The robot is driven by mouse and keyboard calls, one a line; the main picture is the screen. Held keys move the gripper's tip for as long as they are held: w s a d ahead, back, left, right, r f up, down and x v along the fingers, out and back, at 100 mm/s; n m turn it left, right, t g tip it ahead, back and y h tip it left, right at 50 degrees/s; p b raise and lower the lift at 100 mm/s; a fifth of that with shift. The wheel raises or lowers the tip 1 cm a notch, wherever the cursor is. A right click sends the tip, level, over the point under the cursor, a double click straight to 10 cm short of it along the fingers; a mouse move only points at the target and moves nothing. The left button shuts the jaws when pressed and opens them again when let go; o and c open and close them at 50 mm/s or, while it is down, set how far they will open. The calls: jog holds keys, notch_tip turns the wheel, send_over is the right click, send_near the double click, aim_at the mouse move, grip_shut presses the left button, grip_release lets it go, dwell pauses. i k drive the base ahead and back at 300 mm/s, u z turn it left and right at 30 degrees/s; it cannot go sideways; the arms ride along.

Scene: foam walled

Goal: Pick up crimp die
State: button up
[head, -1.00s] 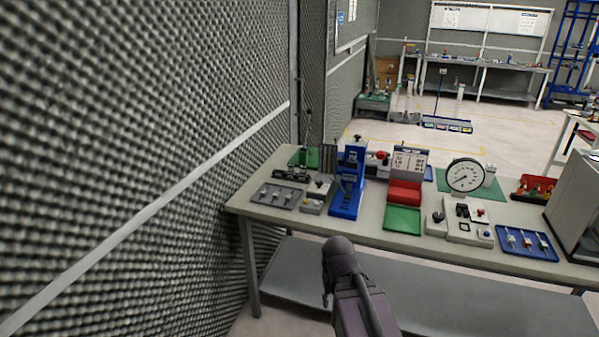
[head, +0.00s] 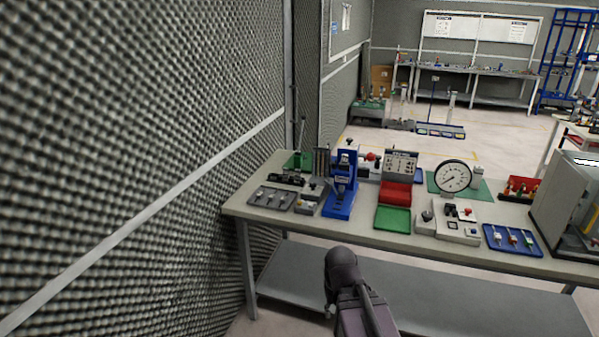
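I cannot tell for sure which thing is the crimp die; the parts on the bench are small. A grey tray (head: 271,199) with several small metal pieces lies at the bench's left end. A dark metal part (head: 291,179) lies just behind it. A blue press (head: 342,187) stands upright to the right of these. My arm (head: 345,275) shows at the bottom centre, in front of the bench. My gripper is not seen, so its state and anything in it are hidden.
The workbench (head: 330,222) holds a green tray (head: 393,219), a red bin, a round gauge (head: 453,176), a control box and a blue tray (head: 511,240). A grey cabinet (head: 560,200) stands at its right end. A foam wall (head: 120,130) closes the left side.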

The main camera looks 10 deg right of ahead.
aim_at(344, 158)
jog(key=z, duration=0.1)
jog(key=i, duration=0.95)
jog(key=u, duration=0.05)
